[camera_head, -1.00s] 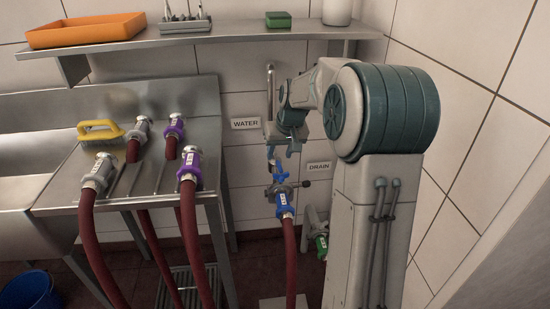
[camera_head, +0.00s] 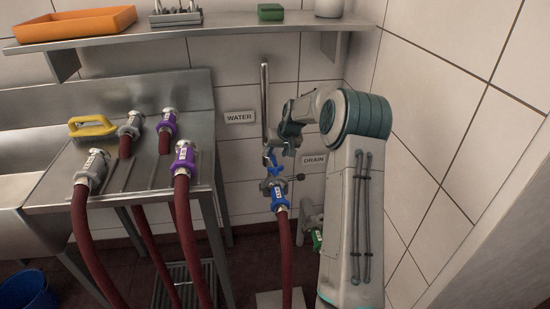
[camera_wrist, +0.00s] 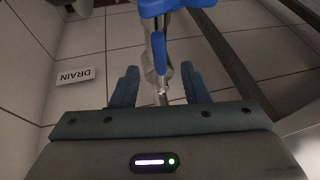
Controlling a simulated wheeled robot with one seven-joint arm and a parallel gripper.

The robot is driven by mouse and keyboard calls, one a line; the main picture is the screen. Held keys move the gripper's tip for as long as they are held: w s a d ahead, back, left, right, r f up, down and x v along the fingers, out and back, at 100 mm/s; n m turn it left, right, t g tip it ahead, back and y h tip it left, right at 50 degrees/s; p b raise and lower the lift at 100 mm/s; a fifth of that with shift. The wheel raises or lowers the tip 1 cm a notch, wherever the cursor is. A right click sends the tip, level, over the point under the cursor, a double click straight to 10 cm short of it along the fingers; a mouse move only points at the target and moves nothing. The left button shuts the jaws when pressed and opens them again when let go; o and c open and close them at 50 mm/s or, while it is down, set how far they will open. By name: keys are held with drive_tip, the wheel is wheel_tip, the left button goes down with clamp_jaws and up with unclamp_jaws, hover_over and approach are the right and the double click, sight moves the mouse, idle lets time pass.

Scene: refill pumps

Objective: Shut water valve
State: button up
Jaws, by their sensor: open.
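The water valve sits on a vertical steel pipe (camera_head: 264,100) on the tiled wall, right of the WATER sign (camera_head: 239,117). Its blue handle (camera_head: 271,160) is in the head view, above a blue-collared hose coupling (camera_head: 279,198). In the wrist view, a narrow blue lever (camera_wrist: 159,52) hangs along the pipe, in line with the gap between my fingers. My gripper (camera_wrist: 160,88) is open, one teal finger on each side of the pipe. I cannot tell whether the fingers touch it. In the head view my arm partly hides the gripper.
A DRAIN sign (camera_head: 313,160) and a green-handled drain fitting (camera_head: 317,240) are right of the hose. A steel bench (camera_head: 60,195) with several red hoses stands left. A shelf (camera_head: 200,30) runs above. The right wall is close to my arm.

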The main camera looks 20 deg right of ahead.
sight(274, 158)
drive_tip(key=shift+x, duration=1.75)
clamp_jaws()
